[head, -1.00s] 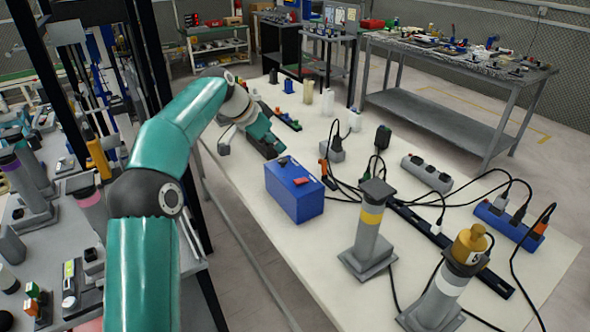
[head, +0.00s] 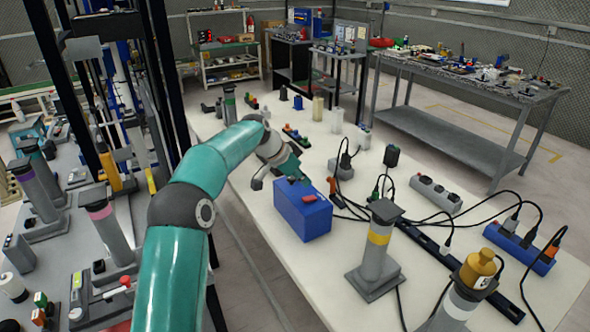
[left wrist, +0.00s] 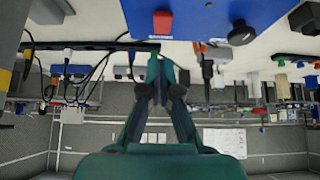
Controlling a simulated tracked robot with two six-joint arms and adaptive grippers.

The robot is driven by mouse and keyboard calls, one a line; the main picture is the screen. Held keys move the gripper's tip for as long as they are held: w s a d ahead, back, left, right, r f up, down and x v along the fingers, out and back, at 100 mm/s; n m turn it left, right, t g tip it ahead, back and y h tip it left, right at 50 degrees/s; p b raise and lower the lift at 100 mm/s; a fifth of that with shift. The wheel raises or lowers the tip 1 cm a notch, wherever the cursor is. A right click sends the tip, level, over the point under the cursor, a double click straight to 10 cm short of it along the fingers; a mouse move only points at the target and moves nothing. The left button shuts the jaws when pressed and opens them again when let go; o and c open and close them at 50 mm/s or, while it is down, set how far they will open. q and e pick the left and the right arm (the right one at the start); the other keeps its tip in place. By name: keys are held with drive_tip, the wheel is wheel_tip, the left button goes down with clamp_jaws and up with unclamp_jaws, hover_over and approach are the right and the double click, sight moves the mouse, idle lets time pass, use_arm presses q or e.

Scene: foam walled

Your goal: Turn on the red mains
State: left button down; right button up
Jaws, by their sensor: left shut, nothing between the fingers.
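My left gripper (head: 301,177) is shut and empty over the far part of the box top, behind the red switch. The left wrist view shows its fingertips (left wrist: 158,56) together, just below the switch in the picture. I cannot tell whether they touch the box. My right gripper is not in view.
A grey post with a yellow band (head: 378,245) stands right of the box. Black cables, a black power strip (head: 430,242) and a blue socket strip (head: 519,246) lie further right. An orange-handled item (head: 333,190) is close beside the box. The table front left of the post is clear.

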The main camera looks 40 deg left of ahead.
sight(309, 198)
use_arm(q)
wheel_tip(309, 198, down, 5)
drive_tip(key=shift+r, duration=0.1)
idle(0.4)
